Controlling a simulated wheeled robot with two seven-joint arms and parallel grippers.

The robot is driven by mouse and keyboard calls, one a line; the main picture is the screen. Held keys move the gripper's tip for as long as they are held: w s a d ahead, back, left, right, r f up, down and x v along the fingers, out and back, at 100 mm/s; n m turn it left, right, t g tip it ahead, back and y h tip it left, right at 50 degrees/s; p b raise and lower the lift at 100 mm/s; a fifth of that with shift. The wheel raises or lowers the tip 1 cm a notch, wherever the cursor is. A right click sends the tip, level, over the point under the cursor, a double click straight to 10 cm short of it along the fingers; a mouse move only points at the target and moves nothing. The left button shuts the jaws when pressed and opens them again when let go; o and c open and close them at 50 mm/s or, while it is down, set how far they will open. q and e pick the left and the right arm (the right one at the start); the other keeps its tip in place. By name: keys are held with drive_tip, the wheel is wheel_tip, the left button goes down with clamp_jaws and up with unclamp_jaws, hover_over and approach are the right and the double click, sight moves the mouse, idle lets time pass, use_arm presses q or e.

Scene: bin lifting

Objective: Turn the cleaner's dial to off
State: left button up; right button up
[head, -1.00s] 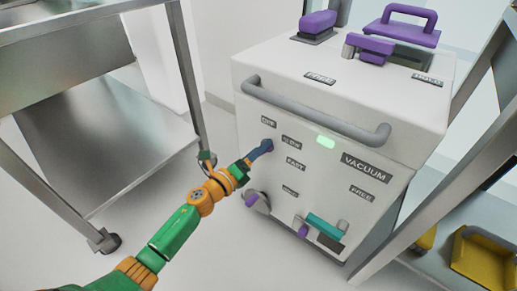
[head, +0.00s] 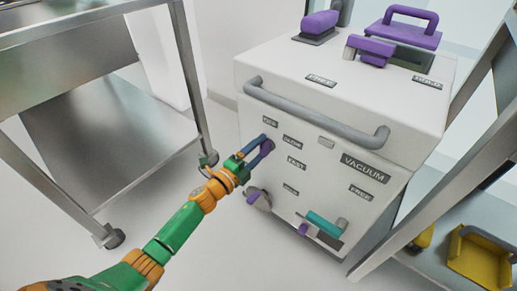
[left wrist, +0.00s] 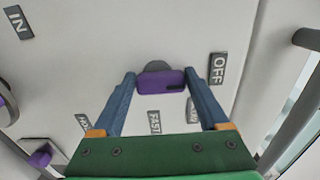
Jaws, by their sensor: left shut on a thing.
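The cleaner (head: 330,120) is a white box with a grey front bar. Its purple dial (head: 268,147) is on the upper left of the front panel, below the OFF label (head: 270,120). My left gripper (head: 260,149) is shut on the dial. In the left wrist view, the purple dial (left wrist: 162,80) lies crosswise between the two blue fingers, one end toward the OFF label (left wrist: 218,68). SLOW (head: 292,140) and FAST (head: 296,162) labels are nearby. The small lamp (head: 326,141) on the panel is grey and unlit. My right gripper is not in view.
A steel trolley (head: 100,150) stands close on the left. A metal rack post (head: 420,190) is at the right, with a yellow bin (head: 480,258) behind it. A grey knob (head: 258,198) and a teal lever (head: 324,224) are lower on the panel.

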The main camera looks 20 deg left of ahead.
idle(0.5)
use_arm(q)
drive_tip(key=o, duration=1.2)
drive_tip(key=shift+o, duration=0.2)
drive_tip(key=p+v, duration=0.2)
drive_tip(key=v, duration=0.5)
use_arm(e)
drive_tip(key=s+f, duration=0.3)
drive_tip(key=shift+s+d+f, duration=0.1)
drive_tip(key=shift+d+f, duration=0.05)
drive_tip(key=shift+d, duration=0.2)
